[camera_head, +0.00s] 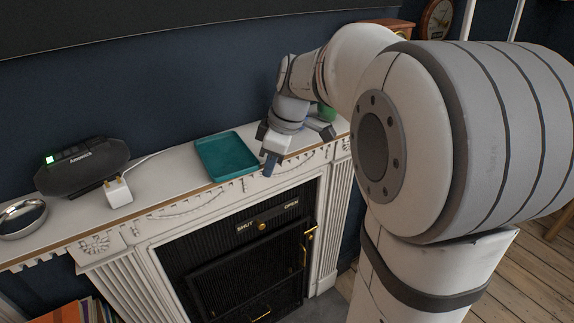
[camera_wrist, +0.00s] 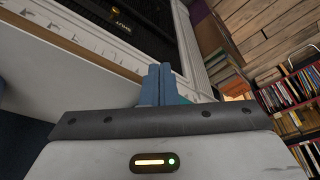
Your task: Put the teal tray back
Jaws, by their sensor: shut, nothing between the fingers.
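The teal tray (camera_head: 226,154) lies flat on the white mantelpiece in the head view, right of the black speaker and close to the shelf's front edge. My gripper (camera_head: 269,170) is just right of the tray, at the mantel's front edge, with its blue fingers pointing down. The fingers are shut and empty. Whether the gripper touches the tray or the mantel edge I cannot tell.
On the mantelpiece (camera_head: 165,178) stand a black speaker (camera_head: 82,167), a white plug adapter (camera_head: 118,192) and a metal bowl (camera_head: 22,217). A green object (camera_head: 326,113) is partly hidden behind my gripper. The fireplace (camera_head: 250,265) is below. Bookshelves (camera_wrist: 290,105) show in the wrist view.

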